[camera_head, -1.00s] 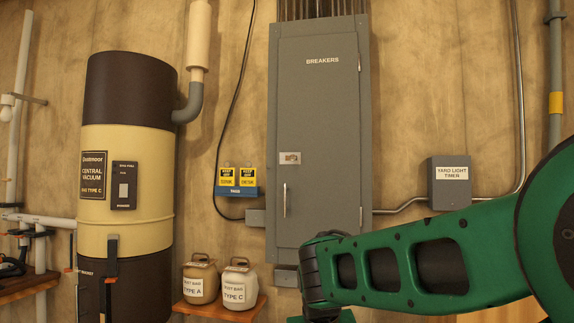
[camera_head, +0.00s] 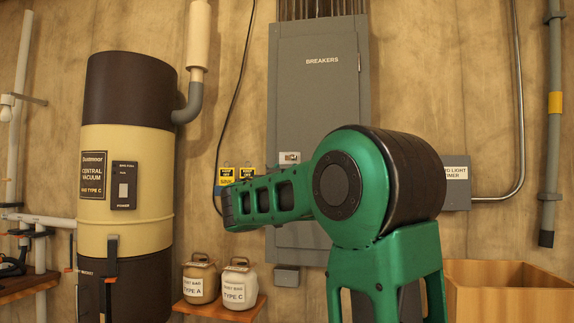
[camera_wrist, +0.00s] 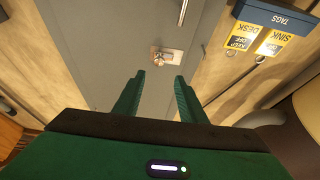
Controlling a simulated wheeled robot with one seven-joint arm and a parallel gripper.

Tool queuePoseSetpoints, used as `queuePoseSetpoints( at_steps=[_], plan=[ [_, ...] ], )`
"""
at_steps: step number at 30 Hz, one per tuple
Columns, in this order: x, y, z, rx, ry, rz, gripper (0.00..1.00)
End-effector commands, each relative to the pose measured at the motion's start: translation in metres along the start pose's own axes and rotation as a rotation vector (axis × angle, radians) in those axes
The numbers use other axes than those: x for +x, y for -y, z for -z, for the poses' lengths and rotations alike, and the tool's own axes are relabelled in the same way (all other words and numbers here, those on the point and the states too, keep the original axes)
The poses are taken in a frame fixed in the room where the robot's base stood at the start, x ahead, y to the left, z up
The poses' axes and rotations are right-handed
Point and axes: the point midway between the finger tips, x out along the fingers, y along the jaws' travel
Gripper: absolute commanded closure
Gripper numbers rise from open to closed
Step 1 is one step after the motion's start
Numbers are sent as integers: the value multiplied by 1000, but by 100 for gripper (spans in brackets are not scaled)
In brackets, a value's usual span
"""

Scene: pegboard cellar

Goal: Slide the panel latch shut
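The grey breaker panel (camera_head: 320,100) hangs on the wall with its door closed. Its latch (camera_head: 289,158) is a small silver plate with a knob, left of my arm in the head view. The latch also shows in the wrist view (camera_wrist: 168,57), just beyond the fingertips. Whether its bolt is slid shut is too small to tell. My gripper (camera_wrist: 160,76) is open and empty, with its two green fingers pointing at the panel door, apart from the latch. In the head view my arm covers the lower door, and the gripper cannot be made out there.
The panel's bar handle (camera_wrist: 183,12) is near the latch. A central vacuum (camera_head: 127,230), a shelf with two jugs (camera_head: 240,285) and a wooden box (camera_head: 508,290) stand around.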

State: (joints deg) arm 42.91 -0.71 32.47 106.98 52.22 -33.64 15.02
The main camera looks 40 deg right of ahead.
Motion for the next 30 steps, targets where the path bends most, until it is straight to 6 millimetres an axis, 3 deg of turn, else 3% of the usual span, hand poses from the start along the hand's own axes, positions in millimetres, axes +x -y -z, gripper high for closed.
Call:
queuePoseSetpoints(
  at_steps=[18, 30],
  plan=[
    [93, -1, -2, 0, 4, -2, 63],
    [104, 0, -1, -1, 3, 0, 63]
  ],
)
